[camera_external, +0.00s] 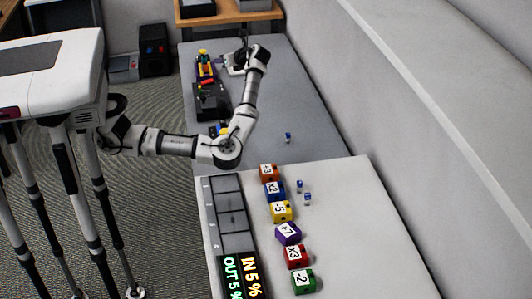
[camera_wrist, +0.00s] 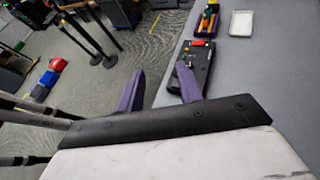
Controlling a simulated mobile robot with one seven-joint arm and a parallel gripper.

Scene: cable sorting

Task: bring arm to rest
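My arm is bent up at the elbow and reaches over the far grey table (camera_external: 300,95) in the external view. My gripper (camera_external: 230,66) is above that table's far part, close to a tray of coloured items (camera_external: 205,68). In the wrist view my gripper (camera_wrist: 161,80) shows two purple fingers standing apart with nothing between them. Past the right finger lies a black device (camera_wrist: 193,62) with red and green parts on the table.
Coloured blocks, including a purple one (camera_external: 288,233), stand in a row on the near table (camera_external: 360,230). Beside them are a grey slotted tray (camera_external: 232,218) and a lit sign (camera_external: 240,278). Small blue cubes (camera_external: 299,186) lie nearby. A white tray (camera_wrist: 242,23) lies on the far table.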

